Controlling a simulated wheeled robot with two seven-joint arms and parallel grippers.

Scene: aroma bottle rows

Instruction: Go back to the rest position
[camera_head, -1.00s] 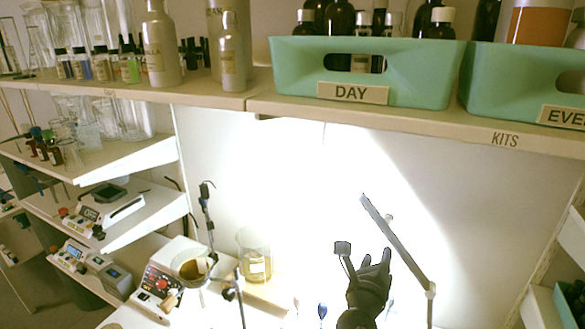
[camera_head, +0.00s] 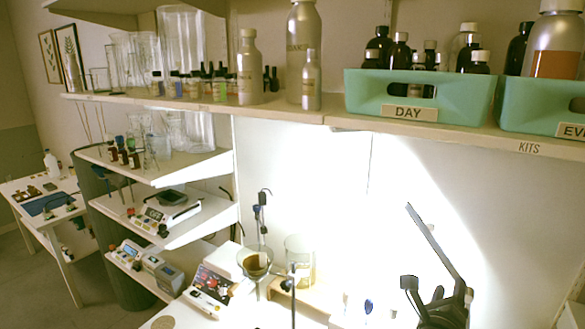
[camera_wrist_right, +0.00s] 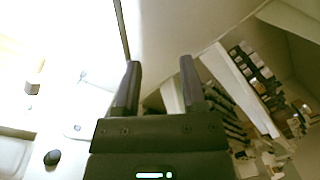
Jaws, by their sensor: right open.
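My right gripper (camera_head: 440,300) is at the lower right of the head view, in front of the brightly lit back panel. It also shows in the right wrist view (camera_wrist_right: 160,80), where its two dark fingers stand apart with nothing between them. My left gripper is not in either view now.
A shelf above holds a green DAY bin (camera_head: 440,112), a second green bin (camera_head: 545,120) and silver bottles (camera_head: 249,72). Side shelves carry small instruments (camera_head: 168,212). Below stand a control box (camera_head: 215,278), a funnel (camera_head: 255,262) and a glass beaker (camera_head: 299,262). A white table (camera_head: 30,185) is far left.

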